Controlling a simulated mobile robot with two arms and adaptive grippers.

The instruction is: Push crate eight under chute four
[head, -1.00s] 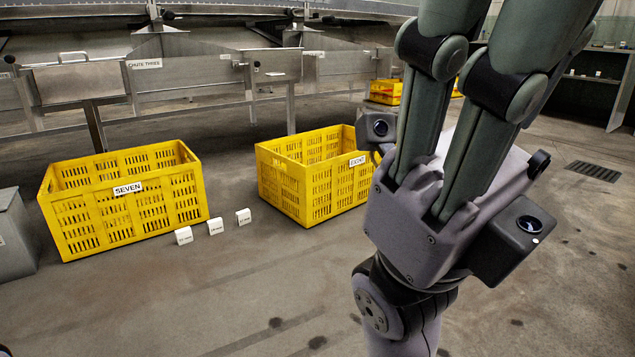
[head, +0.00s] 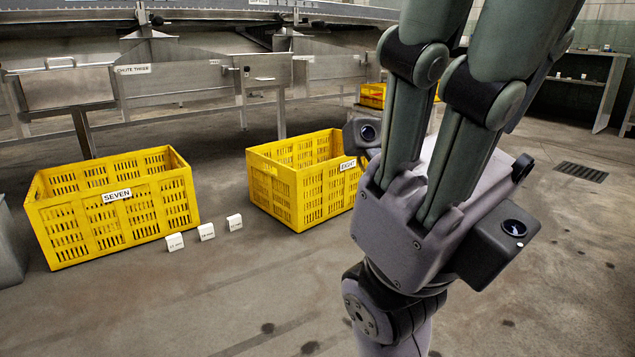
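Crate eight (head: 272,190) is an open yellow slatted crate labelled EIGHT, standing upright on the floor near the middle of the head view. My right gripper (head: 440,165) is large in the foreground, right of the crate, and covers part of the crate's right side. Its two green fingers point up and run out of the top of the frame, so the tips are hidden. My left gripper is not in view. A CHUTE THREE label (head: 133,69) is on the metal frame behind crate seven. I cannot read a chute four label.
Yellow crate seven (head: 112,222) stands at the left. Three small white blocks (head: 206,232) lie on the floor between the crates. Metal legs (head: 281,114) rise behind crate eight. A floor drain (head: 581,171) is at the right. The front floor is clear.

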